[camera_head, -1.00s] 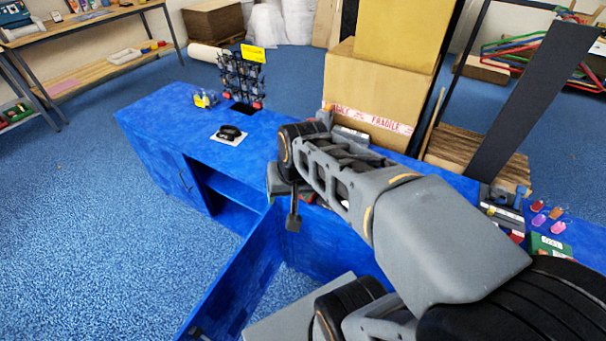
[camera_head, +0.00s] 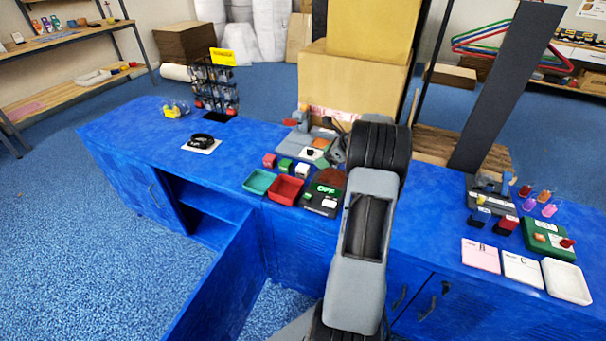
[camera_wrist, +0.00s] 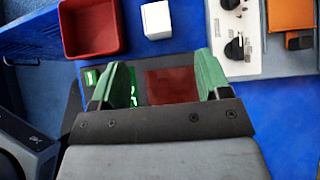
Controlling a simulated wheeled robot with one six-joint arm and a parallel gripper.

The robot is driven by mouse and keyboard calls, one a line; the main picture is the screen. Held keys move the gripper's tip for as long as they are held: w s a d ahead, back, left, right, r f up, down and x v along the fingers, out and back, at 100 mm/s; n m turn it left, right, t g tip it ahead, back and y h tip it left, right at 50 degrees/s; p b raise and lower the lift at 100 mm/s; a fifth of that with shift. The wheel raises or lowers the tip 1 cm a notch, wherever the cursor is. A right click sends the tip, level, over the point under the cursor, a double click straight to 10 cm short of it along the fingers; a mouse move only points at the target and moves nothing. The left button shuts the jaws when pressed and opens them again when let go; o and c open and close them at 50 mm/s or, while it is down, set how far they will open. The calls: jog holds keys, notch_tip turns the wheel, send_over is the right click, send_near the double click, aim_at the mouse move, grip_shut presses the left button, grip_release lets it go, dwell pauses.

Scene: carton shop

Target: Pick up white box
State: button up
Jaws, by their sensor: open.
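The white box (camera_wrist: 156,20) is a small cube at the top of the wrist view, just right of the red tray (camera_wrist: 92,30). In the head view the white box (camera_head: 302,170) is on the blue counter, right of a green box (camera_head: 285,165) and a red box (camera_head: 269,160). My gripper (camera_wrist: 165,80) is open and empty, with its green fingertips spread apart. The white box lies ahead of the fingertips, apart from them. In the head view my arm hides most of the gripper.
A black device with a green "OFF" display (camera_head: 325,190) and a teal tray (camera_head: 260,181) are close by. Large cartons (camera_head: 352,80) rise behind. The counter (camera_head: 235,165) is clear towards the black ring.

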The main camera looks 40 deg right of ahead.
aim_at(305, 168)
jog(key=b+x, duration=0.1)
jog(key=x, duration=1.1)
jog(key=shift+s+a, duration=0.15)
jog(key=shift+a, duration=0.05)
jog(key=shift+c, duration=0.5)
jog(key=c, duration=0.9)
